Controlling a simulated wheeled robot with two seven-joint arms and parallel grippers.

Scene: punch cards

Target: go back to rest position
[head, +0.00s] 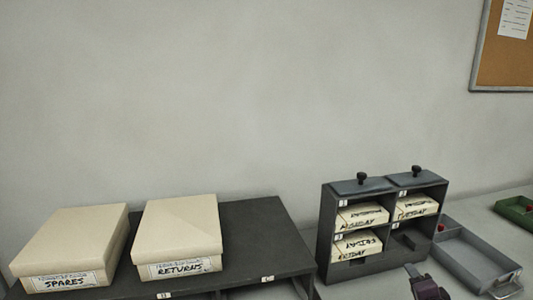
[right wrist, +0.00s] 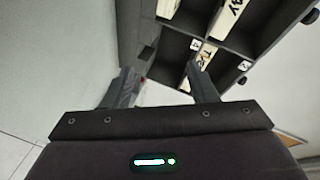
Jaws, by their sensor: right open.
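My right gripper (head: 413,270) shows at the bottom right of the head view, in front of the dark pigeonhole rack (head: 327,236). In the right wrist view its two fingers (right wrist: 165,78) are spread apart with nothing between them. The rack (right wrist: 185,48) lies just beyond the fingertips there, appearing tilted. Cream card packs with handwritten labels sit in the upper left (head: 361,215), lower left (head: 355,246) and upper right (head: 416,207) compartments. The lower right compartment (head: 408,241) looks empty of cards. My left gripper is not in view.
Two cream boxes, SPARES (head: 75,240) and RETURNS (head: 178,228), stand on a dark shelf unit (head: 262,230) at left. A grey tray (head: 476,258) lies right of the rack, with a green tray (head: 515,211) beyond. A corkboard (head: 500,60) hangs on the wall.

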